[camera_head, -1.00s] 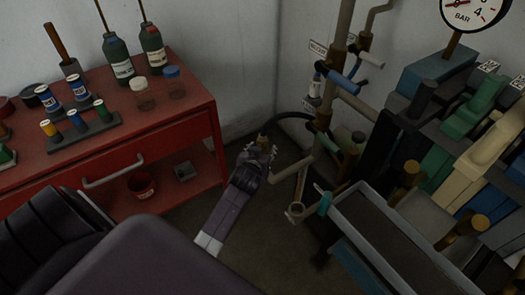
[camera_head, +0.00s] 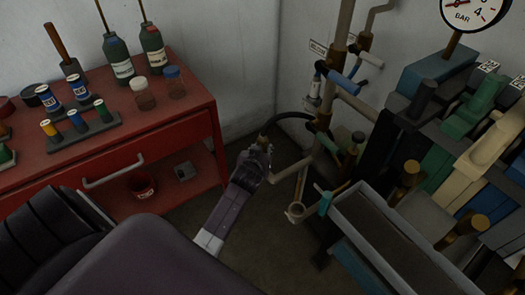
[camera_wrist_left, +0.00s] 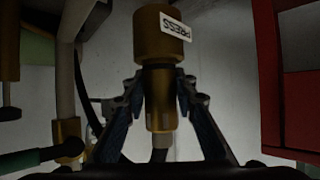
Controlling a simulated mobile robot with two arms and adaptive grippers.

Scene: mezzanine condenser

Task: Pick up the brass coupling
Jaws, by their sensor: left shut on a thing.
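The brass coupling (camera_wrist_left: 160,40) stands in the middle of the left wrist view, a stepped brass cylinder with a dark band and a white tag reading PRESS. My left gripper (camera_wrist_left: 158,88) is shut on it, with one finger on each side of its narrower part. In the head view my left gripper (camera_head: 258,152) is between the red cabinet and the pipework, and the coupling is mostly hidden by it. A dark hose (camera_head: 283,116) curves from the pipework to the gripper. My right gripper is not in view.
The red cabinet (camera_head: 165,140) with bottles and spools on top is at the left. Pipes with blue (camera_head: 341,83) and green handles stand to the right of the gripper. A grey trough (camera_head: 345,225) is at the lower right. Floor shows between cabinet and trough.

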